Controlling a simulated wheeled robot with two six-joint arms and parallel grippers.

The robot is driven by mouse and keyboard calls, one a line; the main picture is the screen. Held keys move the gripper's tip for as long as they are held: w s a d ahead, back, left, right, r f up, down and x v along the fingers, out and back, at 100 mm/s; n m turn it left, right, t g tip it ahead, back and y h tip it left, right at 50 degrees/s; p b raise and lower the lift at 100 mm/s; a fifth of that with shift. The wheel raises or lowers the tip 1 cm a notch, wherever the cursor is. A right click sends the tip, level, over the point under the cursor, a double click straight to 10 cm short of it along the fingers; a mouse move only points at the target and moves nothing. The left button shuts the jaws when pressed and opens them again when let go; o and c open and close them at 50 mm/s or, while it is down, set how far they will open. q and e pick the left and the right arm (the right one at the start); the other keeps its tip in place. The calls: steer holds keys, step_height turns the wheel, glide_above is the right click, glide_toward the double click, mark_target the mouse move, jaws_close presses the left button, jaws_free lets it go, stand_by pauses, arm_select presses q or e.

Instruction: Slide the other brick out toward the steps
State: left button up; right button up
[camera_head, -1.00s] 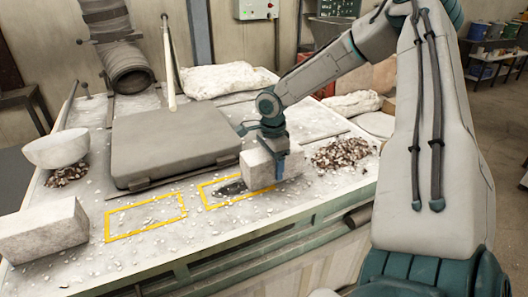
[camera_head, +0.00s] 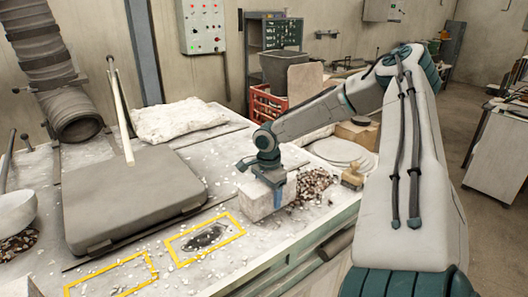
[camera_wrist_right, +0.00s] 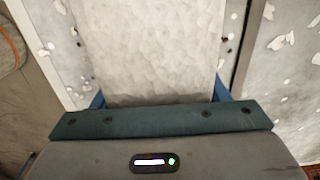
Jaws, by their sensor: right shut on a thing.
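A pale, rough brick (camera_head: 256,203) is at the right of the bench, just beyond the right end of the yellow outline with the dark patch (camera_head: 205,238). My right gripper (camera_head: 272,182) comes down over it and is shut on it. In the right wrist view the brick (camera_wrist_right: 150,45) fills the middle, with a blue finger on each side. I cannot tell whether its underside touches the bench. A pale corner at the bottom left edge of the head view may be another brick, mostly cut off. No steps can be made out. My left gripper is not in view.
A second yellow outline (camera_head: 110,278) is empty apart from chips. A grey slab lid (camera_head: 130,195) lies behind the outlines. Dark and light chips (camera_head: 313,186) are heaped right of the brick, beside a brush-like block (camera_head: 352,178). A white bowl (camera_head: 15,211) stands at left.

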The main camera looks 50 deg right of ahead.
steer(key=shift+d, duration=0.1)
steer(key=o, duration=1.7)
steer(key=shift+s, duration=0.1)
step_height(320, 180, up, 10)
steer(key=b, duration=0.3)
steer(key=shift+f, duration=0.15)
steer(key=shift+r, duration=0.6)
